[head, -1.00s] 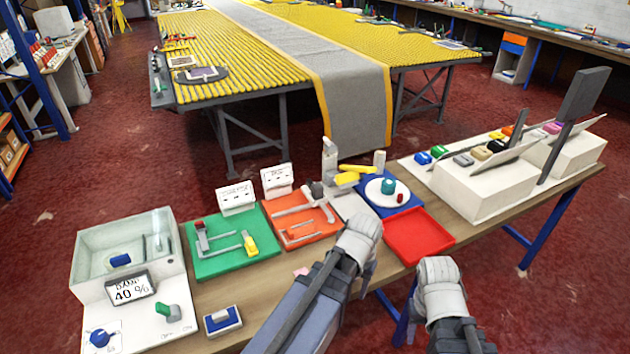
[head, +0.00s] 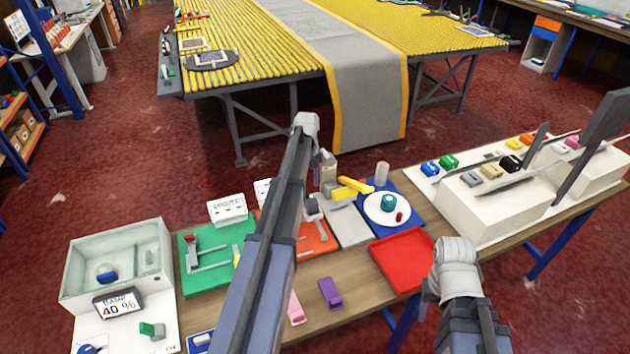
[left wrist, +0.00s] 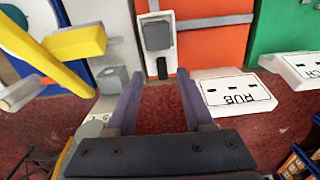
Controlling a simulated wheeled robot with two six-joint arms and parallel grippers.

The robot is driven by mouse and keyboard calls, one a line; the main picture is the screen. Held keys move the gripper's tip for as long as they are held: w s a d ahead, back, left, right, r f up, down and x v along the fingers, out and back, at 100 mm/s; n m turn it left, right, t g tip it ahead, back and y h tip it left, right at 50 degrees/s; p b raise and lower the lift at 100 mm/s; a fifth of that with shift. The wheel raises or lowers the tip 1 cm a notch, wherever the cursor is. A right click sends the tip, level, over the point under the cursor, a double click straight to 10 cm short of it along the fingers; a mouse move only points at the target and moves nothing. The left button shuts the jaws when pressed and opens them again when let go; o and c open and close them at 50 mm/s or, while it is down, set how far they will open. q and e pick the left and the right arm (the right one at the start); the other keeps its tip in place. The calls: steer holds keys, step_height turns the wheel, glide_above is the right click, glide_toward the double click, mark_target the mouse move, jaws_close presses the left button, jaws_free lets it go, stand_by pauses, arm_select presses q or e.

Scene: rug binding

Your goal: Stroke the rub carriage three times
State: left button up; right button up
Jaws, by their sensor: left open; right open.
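The rub station is an orange board (head: 318,243), partly hidden behind my left arm in the head view. In the left wrist view, its sign reading RUB (left wrist: 238,93) is upside down. The rub carriage seems to be the grey block on a white plate with a dark tab (left wrist: 157,36). My left gripper (left wrist: 157,80) is open, with the tab between its fingertips in the picture; I cannot tell whether they touch.
A green board (head: 205,275) lies left of the station. A grey plate (head: 348,224), a blue board with a white dish (head: 380,208) and a red tray (head: 404,258) lie right. A purple block (head: 330,293) and pink piece (head: 296,308) lie in front.

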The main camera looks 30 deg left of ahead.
mark_target(306, 194)
arm_select(q)
steer(key=shift+w+a, duration=0.7)
steer(key=shift+a, duration=0.05)
steer(key=shift+a+r+n, duration=0.15)
steer(key=shift+r+n, duration=0.05)
steer(key=shift+n, duration=0.1)
steer(key=shift+s, duration=0.2)
steer(key=shift+w+f+b, duration=0.1)
steer(key=shift+f+b, duration=0.85)
step_height(306, 194, down, 6)
steer(key=b, duration=0.6)
arm_select(e)
step_height(306, 194, down, 8)
steer(key=shift+w+r, duration=0.25)
arm_select(q)
steer(key=shift+r, duration=0.1)
jaws_close()
